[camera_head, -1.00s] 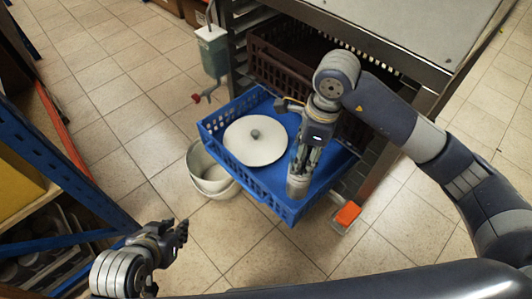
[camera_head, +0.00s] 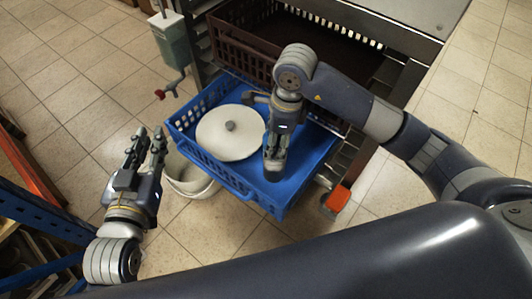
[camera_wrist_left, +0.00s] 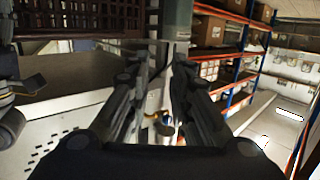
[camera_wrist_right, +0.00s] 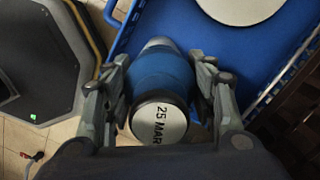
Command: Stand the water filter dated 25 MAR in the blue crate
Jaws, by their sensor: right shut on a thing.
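The blue crate (camera_head: 312,165) sits at the front of a metal rack, with a white round lid with a grey knob (camera_head: 229,132) lying in its left part. My right gripper (camera_head: 276,150) is over the right part of the crate, shut on the water filter (camera_head: 273,170). In the right wrist view the filter (camera_wrist_right: 160,121) is a blue cylinder with a white end reading 25 MAR, between the fingers. I cannot tell whether its lower end touches the crate floor. My left gripper (camera_head: 146,138) is open and empty, left of the crate; it also shows in the left wrist view (camera_wrist_left: 160,75).
A dark brown crate (camera_head: 238,48) stands behind the blue crate. A white bucket (camera_head: 188,177) is on the floor below its left side. An orange block (camera_head: 338,198) is at the lower right. A blue shelf (camera_head: 40,210) stands at the left.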

